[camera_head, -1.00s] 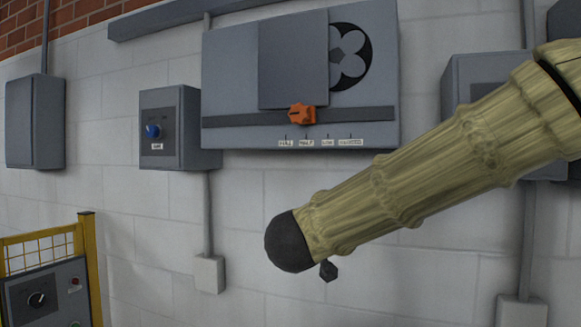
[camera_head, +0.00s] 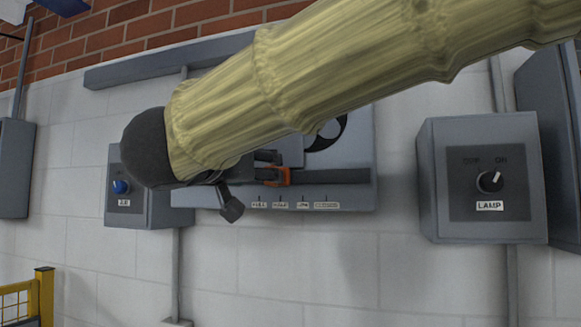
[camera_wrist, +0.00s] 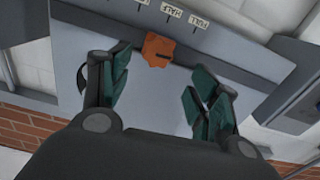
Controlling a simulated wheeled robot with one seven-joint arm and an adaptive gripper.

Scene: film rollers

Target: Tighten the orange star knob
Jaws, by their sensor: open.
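The orange star knob (camera_wrist: 158,50) sits on the dark slot strip of the grey wall box (camera_head: 345,195). In the wrist view it shows whole, with a dark line on its face. In the head view only a sliver of the knob (camera_head: 286,178) shows beside my fingers. My gripper (camera_wrist: 157,78) is open, its dark green fingers spread to either side of the knob's line. The knob appears just ahead of the fingertips, nearer the left one. I see no clear contact. In the head view my forearm covers much of the box and most of my gripper (camera_head: 268,168).
Small position labels, including FULL and HALF (camera_wrist: 174,12), sit along the box edge near the knob. An AIR box with a blue knob (camera_head: 120,186) is at left. A LAMP box (camera_head: 482,180) is at right. A yellow frame (camera_head: 44,295) stands lower left.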

